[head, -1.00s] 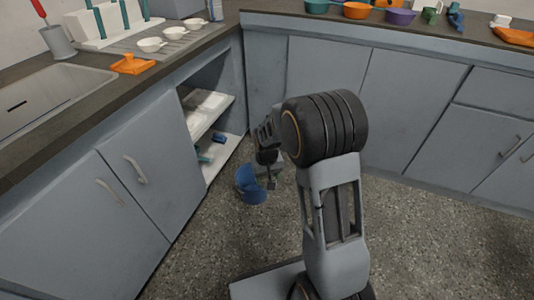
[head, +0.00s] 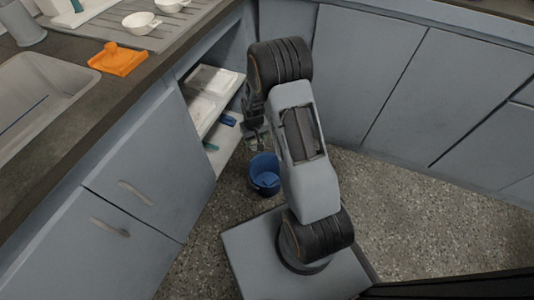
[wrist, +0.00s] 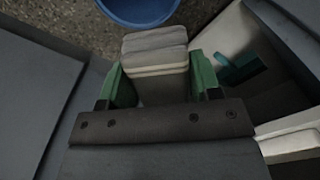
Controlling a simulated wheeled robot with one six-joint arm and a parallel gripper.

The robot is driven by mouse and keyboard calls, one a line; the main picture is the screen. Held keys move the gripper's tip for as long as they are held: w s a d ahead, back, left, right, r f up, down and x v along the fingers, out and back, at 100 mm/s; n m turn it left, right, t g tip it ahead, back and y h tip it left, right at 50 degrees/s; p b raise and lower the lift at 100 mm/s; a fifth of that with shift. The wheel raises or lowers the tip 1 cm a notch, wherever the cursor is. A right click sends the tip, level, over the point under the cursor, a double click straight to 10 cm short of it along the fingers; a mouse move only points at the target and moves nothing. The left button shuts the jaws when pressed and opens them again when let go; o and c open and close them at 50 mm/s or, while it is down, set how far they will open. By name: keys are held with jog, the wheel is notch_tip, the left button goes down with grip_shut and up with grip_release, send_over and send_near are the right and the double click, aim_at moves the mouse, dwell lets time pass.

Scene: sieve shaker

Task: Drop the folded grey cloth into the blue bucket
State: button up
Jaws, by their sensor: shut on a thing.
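The folded grey cloth (wrist: 154,42) is held between the two green fingers of my gripper (wrist: 158,74) in the wrist view, its layered edge facing away from the palm. The blue bucket (head: 264,178) stands on the speckled floor in the head view, left of my forearm, its open top visible. Part of it also shows at the top of the wrist view (wrist: 140,12), beyond the cloth. In the head view my gripper (head: 254,141) hangs just behind and above the bucket, partly hidden by my arm. The cloth is too small to make out there.
An open shelf unit (head: 222,150) with white trays (head: 212,80) and small blue and green items is close to the left of my gripper. Grey cabinets (head: 342,70) close off the back. An orange dish (head: 117,59) is on the counter. Floor at right is clear.

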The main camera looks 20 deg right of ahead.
jog(key=s+d+f, duration=0.1)
jog(key=d+f, duration=0.1)
jog(key=f, duration=0.8)
jog(key=s+d+f+b, duration=0.1)
jog(key=s+d+f, duration=0.1)
jog(key=f, duration=0.8)
jog(key=shift+s+d+b, duration=0.3)
jog(key=shift+d, duration=0.45)
jog(key=o, duration=0.9)
notch_tip(320, 180, up, 14)
jog(key=p, duration=0.5)
